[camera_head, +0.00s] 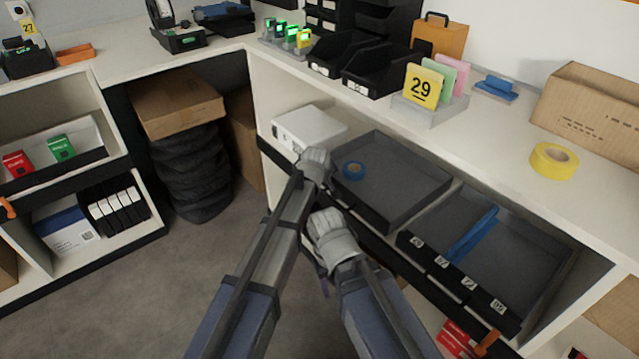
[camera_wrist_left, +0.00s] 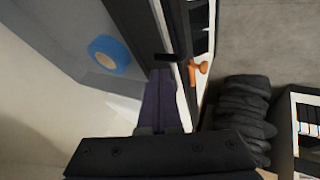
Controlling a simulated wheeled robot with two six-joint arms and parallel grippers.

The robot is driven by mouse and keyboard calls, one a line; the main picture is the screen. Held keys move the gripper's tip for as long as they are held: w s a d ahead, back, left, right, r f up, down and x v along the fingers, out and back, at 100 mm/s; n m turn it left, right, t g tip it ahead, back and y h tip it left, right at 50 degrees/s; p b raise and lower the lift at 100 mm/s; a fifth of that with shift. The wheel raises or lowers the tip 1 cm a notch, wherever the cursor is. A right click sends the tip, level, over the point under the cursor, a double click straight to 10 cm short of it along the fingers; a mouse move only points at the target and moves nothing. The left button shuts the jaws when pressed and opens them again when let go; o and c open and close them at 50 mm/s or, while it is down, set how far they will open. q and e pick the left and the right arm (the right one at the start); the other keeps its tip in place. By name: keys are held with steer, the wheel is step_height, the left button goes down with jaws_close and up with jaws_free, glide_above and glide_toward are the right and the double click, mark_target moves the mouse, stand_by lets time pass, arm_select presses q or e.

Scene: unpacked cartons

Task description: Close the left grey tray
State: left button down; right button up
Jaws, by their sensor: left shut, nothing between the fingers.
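The left grey tray (camera_head: 405,205) is pulled out of the shelf below the counter, with a roll of blue tape (camera_head: 353,171) inside. In the left wrist view the tray floor (camera_wrist_left: 70,75) and the blue tape (camera_wrist_left: 109,55) show at upper left. My left gripper (camera_wrist_left: 160,75) has its purple fingers shut and empty, with the tips at the tray's dark front edge; I cannot tell whether they touch. In the head view my left wrist (camera_head: 315,163) hides its fingers and the tray's front left corner. My right wrist (camera_head: 334,238) is below the tray front, its fingers mostly hidden.
A second grey tray (camera_head: 535,262) with a blue divider and number labels is also out, to the right. A white box (camera_head: 308,127) stands left of the left tray. Bins, cards, yellow tape (camera_head: 554,161) and a carton are on the counter.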

arm_select(q)
steer(key=shift+w+d, duration=0.25)
steer(key=shift+d, duration=0.1)
steer(key=shift+d+r, duration=0.1)
steer(key=shift+s+a, duration=0.25)
steer(key=shift+a, duration=0.15)
steer(key=s+a+r+p, duration=0.4)
steer(key=s+r+p, duration=0.3)
steer(key=s+p, duration=0.1)
steer(key=shift+a+r, duration=0.35)
steer(key=shift+r, duration=0.05)
